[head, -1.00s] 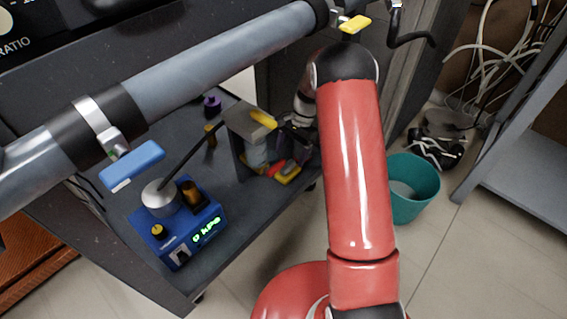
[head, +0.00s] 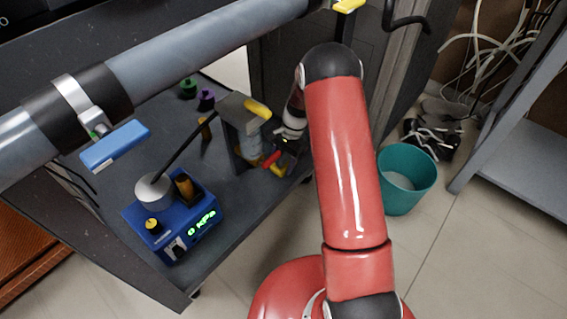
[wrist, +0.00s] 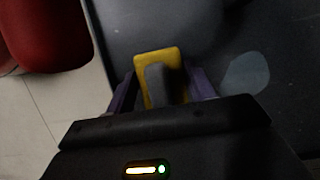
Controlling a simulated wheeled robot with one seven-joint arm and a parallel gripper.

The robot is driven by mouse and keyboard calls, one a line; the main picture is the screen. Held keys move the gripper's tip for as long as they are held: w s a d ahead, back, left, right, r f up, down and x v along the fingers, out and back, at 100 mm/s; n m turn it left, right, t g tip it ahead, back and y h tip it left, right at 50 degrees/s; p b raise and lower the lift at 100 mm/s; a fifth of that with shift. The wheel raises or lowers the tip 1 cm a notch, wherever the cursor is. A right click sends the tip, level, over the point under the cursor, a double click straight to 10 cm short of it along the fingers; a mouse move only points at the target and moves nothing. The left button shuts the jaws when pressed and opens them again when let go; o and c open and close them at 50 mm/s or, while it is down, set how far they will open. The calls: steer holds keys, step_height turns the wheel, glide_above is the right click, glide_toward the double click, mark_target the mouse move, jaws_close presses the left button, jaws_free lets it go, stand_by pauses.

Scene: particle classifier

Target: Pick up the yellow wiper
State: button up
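The yellow wiper (wrist: 142,60) shows in the wrist view as a yellow plate with a dark grey raised part in its middle. My gripper (wrist: 162,82) is open, with one purple finger on each side of it. Whether the fingers touch it I cannot tell. In the head view my gripper (head: 284,141) is low over the lower shelf, partly hidden by my red arm. A small yellow piece (head: 279,170) beside a red piece (head: 271,159) lies just below it, probably the wiper.
A grey stand with a yellow-topped part (head: 257,107) is just left of my gripper. A blue pressure device (head: 172,228) stands further left on the shelf (head: 235,215). A large pipe (head: 200,62) crosses above. A teal bin (head: 406,183) is on the floor at right.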

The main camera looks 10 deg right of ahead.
steer(key=c, duration=0.5)
steer(key=shift+r, duration=0.1)
